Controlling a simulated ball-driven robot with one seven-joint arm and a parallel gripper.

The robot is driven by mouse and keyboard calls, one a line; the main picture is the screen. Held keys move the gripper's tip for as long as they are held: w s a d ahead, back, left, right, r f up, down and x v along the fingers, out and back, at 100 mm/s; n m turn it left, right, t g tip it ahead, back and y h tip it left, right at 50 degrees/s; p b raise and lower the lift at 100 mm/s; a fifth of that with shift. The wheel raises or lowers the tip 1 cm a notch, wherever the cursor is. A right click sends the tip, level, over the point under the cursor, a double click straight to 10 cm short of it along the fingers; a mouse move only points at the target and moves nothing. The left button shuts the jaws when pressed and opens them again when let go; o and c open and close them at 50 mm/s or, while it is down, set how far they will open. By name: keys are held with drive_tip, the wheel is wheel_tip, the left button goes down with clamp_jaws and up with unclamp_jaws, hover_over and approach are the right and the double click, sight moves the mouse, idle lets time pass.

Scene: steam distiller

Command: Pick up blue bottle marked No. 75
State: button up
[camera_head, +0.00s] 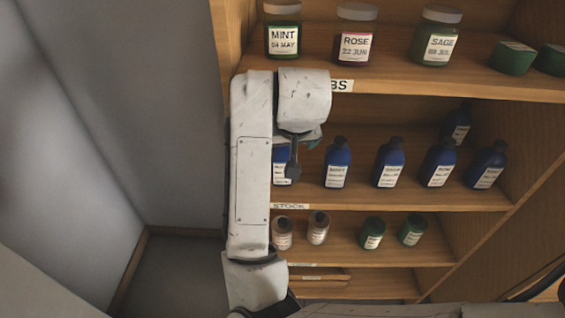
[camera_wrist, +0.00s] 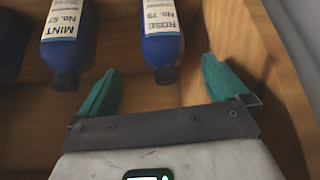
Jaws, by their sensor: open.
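A blue bottle (camera_wrist: 162,48) with a white label, apparently reading ROSE No. 75, is in the wrist view, its dark cap toward my gripper. My gripper (camera_wrist: 160,65) is open and empty. Its teal fingers lie on either side of the cap in the picture; the cap seems clear of both, and the depth gap is hard to judge. In the head view, the leftmost blue bottle (camera_head: 281,166) on the middle shelf is partly hidden behind my arm; it appears to be this one. A bottle labelled MINT No. 57 (camera_wrist: 68,42) stands beside it.
Several more blue bottles (camera_head: 389,163) stand along the middle shelf. Labelled jars (camera_head: 356,38) stand on the shelf above, and small jars (camera_head: 372,234) below. A wooden side wall (camera_wrist: 268,75) is close to my gripper's right finger in the wrist view.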

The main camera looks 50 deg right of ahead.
sight(284, 150)
drive_tip(key=x, duration=0.7)
drive_tip(key=shift+w+a+f, duration=0.1)
drive_tip(key=shift+a+f, duration=0.1)
drive_tip(key=c, duration=1.3)
drive_tip(key=shift+c, duration=0.8)
drive_tip(key=shift+r, duration=0.15)
